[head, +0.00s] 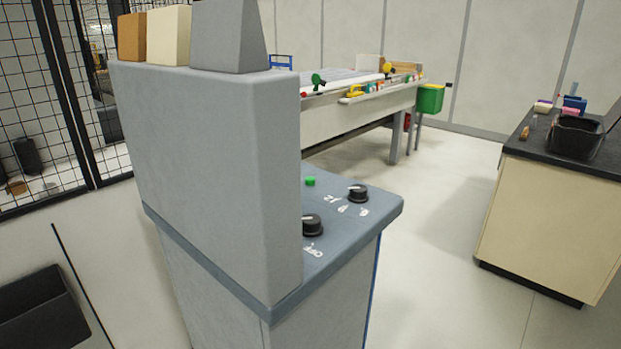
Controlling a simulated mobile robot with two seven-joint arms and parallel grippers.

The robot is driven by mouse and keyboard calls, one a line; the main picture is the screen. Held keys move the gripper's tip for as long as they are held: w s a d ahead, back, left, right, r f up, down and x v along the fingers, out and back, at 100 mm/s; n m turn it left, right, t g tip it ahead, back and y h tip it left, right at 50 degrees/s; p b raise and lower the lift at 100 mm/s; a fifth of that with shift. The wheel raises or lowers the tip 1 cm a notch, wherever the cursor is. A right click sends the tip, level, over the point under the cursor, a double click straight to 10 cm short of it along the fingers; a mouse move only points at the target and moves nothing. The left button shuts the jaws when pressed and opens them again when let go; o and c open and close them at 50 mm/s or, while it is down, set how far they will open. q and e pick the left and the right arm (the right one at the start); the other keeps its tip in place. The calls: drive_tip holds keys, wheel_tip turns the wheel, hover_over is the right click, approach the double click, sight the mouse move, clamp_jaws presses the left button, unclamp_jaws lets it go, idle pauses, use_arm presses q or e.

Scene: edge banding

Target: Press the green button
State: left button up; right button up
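The green button (310,181) is small and sits on the blue-grey top panel (345,235) of a grey machine. A black knob (358,194) is to its right, and another black knob (312,225) is nearer, below it in the picture. White markings lie beside the knobs. The machine's tall grey housing (215,170) stands at the panel's left and may hide part of the panel. Neither of my grippers shows in the head view.
Blocks in orange, cream and grey (228,38) stand on the housing. A workbench (360,110) with tools is behind, with a green bin (430,98) beside it. A dark-topped cabinet (550,210) stands right. Open floor (440,230) lies between. A mesh fence (40,100) is at left.

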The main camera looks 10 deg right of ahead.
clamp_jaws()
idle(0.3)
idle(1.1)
